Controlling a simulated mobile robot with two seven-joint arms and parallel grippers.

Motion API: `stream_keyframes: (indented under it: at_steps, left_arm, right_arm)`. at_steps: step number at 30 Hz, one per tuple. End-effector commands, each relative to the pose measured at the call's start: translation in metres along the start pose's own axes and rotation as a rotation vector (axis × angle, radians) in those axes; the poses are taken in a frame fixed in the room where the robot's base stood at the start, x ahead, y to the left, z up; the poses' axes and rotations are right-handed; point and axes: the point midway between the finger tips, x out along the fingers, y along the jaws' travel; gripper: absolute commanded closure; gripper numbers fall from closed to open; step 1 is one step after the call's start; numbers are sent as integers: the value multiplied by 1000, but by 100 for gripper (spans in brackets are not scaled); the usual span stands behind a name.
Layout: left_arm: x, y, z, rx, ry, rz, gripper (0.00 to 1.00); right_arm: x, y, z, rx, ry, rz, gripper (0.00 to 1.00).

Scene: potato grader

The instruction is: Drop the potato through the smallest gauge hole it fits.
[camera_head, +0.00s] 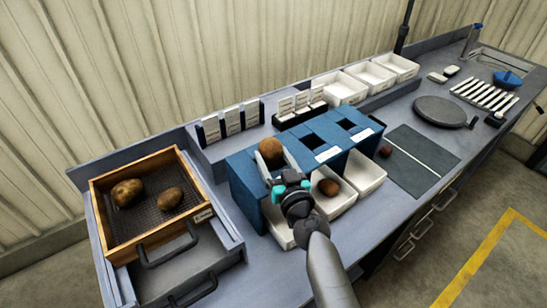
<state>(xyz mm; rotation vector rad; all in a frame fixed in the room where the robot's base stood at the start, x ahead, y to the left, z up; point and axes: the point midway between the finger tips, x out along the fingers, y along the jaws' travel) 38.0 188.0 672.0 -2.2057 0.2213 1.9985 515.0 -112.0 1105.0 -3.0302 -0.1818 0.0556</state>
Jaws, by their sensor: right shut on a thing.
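My right gripper (273,163) is shut on a brown potato (271,149). It holds the potato over the left part of the blue gauge box (243,172). The potato and gripper hide the box top there, so I cannot tell whether the potato touches it or sits in a hole. Another potato (328,187) lies in a white bin below the box. My left gripper is not in view.
A wooden crate (141,167) with a mesh floor holds two potatoes at left. White bins (341,88) stand behind the gauge box. A small dark potato (385,151) lies by the dark mat (420,160). A round grey plate (441,111) is farther right.

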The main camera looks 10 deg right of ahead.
Motion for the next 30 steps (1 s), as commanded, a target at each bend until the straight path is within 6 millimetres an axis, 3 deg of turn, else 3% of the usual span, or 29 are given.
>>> stream_keyframes:
  at_steps: [7,8,15,30]
  left_arm:
    - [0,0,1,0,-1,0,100]
    - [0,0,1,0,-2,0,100]
    - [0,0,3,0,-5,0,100]
    - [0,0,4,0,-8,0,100]
  right_arm:
    - [0,0,-1,0,2,0,95]
    - [0,0,-1,0,2,0,29]
    - [0,0,0,0,2,0,2]
    - [0,0,0,0,0,0,0]
